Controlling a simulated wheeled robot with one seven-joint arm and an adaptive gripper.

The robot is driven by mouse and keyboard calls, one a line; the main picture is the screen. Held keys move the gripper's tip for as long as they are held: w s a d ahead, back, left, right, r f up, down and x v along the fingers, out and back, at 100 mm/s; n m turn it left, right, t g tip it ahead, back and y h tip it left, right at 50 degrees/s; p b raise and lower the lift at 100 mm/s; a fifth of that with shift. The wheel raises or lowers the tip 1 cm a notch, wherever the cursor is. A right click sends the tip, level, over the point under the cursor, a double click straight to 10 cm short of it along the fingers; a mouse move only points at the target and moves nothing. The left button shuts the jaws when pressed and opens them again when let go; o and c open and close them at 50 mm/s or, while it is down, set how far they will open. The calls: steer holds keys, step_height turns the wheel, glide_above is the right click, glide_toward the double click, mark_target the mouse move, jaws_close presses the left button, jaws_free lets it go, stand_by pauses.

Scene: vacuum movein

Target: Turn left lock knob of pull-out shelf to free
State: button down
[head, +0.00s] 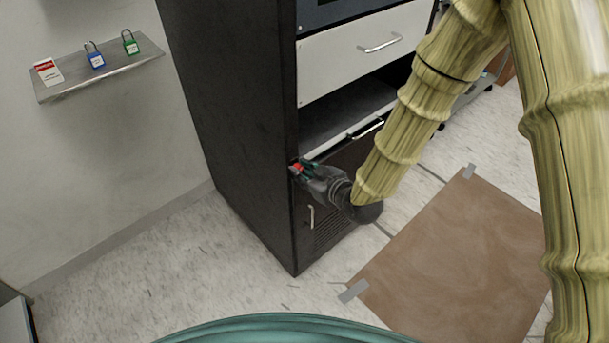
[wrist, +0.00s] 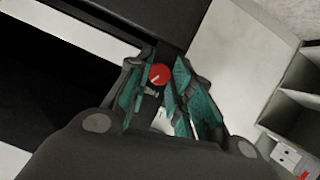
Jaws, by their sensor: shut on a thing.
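The red left lock knob (head: 295,168) sits at the left front edge of the black cabinet, level with the pull-out shelf (head: 345,135). In the wrist view my gripper (wrist: 160,88) is shut on the knob. The fingers hide part of the knob's sides. The shelf's handle (head: 366,128) is to the right of my gripper.
A white drawer (head: 365,50) is above the shelf, and a lower door with a small handle (head: 311,217) is below. A wall ledge (head: 100,77) at the left holds a blue padlock, a green padlock and a tag. A brown mat (head: 455,265) is taped to the floor.

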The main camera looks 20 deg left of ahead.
steer(key=shift+f+n+t+h+b, duration=0.15)
steer(key=shift+n+t+h+b, duration=0.35)
steer(key=shift+n+b, duration=0.4)
steer(key=c, duration=1.3)
jaws_free()
steer(key=shift+o, duration=0.2)
steer(key=shift+s, duration=0.15)
steer(key=v, duration=1.2)
steer(key=shift+f, duration=0.15)
